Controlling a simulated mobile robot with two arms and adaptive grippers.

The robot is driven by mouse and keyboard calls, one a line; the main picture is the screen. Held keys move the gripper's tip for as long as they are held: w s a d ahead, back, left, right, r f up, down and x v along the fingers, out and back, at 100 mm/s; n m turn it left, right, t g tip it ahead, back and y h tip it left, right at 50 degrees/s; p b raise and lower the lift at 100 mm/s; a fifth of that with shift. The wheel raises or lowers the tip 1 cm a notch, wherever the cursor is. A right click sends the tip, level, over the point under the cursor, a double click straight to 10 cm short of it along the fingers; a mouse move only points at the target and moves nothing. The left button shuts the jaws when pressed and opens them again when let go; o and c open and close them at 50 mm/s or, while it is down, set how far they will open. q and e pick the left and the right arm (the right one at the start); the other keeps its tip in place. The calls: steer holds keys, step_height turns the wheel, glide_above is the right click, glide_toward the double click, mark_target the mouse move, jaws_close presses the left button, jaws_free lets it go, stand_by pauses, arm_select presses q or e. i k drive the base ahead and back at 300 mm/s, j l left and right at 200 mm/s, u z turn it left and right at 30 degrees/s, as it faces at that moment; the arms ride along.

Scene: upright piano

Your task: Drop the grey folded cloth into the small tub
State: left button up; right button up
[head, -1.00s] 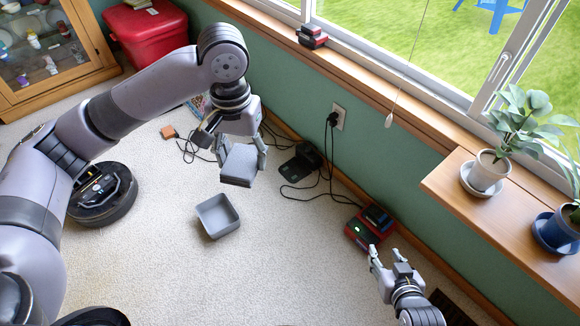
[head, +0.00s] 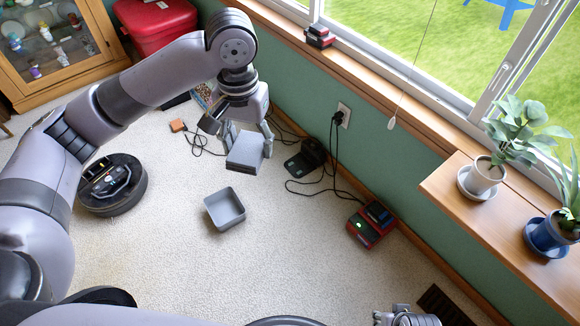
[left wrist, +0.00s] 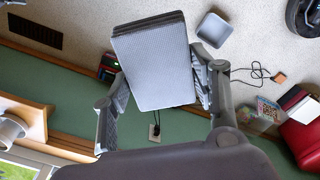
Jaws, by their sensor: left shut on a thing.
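The grey folded cloth (head: 245,153) is held in my left gripper (head: 247,139), one finger on each side of it. In the left wrist view the cloth (left wrist: 154,65) fills the space between the fingers (left wrist: 160,95). The small tub (head: 224,209) is a grey, square, open box on the carpet. It looks empty. In the head view the cloth is above and slightly right of the tub, held off the floor. The tub also shows beyond the cloth in the left wrist view (left wrist: 213,30). My right gripper (head: 400,317) is mostly cut off at the bottom edge, fingers unclear.
A black robot vacuum (head: 112,185) sits left of the tub. A black charger (head: 305,158) with cables and a red charger (head: 370,224) lie along the green wall. A wooden ledge (head: 480,215) holds potted plants. Carpet around the tub is clear.

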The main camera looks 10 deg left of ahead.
mark_target(223, 214)
steer(key=u, duration=1.15)
